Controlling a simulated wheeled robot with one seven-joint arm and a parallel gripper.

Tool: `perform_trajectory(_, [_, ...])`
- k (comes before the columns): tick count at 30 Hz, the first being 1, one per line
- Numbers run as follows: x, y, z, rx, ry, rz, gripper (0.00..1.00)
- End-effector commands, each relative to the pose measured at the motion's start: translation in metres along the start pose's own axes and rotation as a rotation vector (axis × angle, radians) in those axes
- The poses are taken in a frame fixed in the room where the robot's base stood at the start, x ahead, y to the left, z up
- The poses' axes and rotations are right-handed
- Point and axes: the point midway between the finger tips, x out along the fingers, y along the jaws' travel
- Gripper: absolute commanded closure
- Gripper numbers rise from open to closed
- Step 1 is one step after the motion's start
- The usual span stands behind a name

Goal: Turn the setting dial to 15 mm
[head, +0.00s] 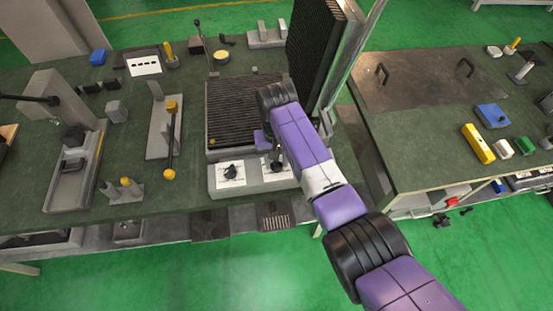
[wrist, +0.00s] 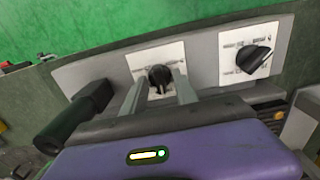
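A grey control box (head: 250,188) at the table's front edge carries two black dials on white plates. The left dial (head: 231,170) stands clear; in the wrist view it is the dial on the right (wrist: 254,59), its pointer slanted. The right dial (head: 277,166) is partly hidden by my arm. In the wrist view this dial (wrist: 160,76) lies between the fingertips of my gripper (wrist: 160,82). The fingers are apart, one on each side of it, with small gaps visible. Which plate is the setting dial, and its marks, are too small to read.
A ribbed dark plate (head: 235,110) lies behind the box, with a tall black finned block (head: 318,45) at the back right. A black handle (wrist: 78,115) is close to my gripper's left in the wrist view. A lever fixture (head: 165,135) stands left of the box.

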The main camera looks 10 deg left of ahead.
Motion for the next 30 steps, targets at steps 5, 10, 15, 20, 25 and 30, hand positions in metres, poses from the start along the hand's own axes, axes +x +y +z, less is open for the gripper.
perform_trajectory(5, [-0.014,0.000,-0.001,0.000,0.003,-0.001,0.65])
perform_trajectory(10, [-0.041,0.000,-0.001,0.001,0.004,-0.001,0.65])
perform_trajectory(15, [-0.065,0.000,-0.001,0.001,0.003,0.000,0.65])
perform_trajectory(20, [-0.076,0.000,0.000,0.001,0.001,0.000,0.65])
perform_trajectory(25, [-0.078,0.000,0.000,0.001,0.001,0.000,0.65])
perform_trajectory(30, [-0.078,0.000,0.000,0.000,0.001,0.000,0.65])
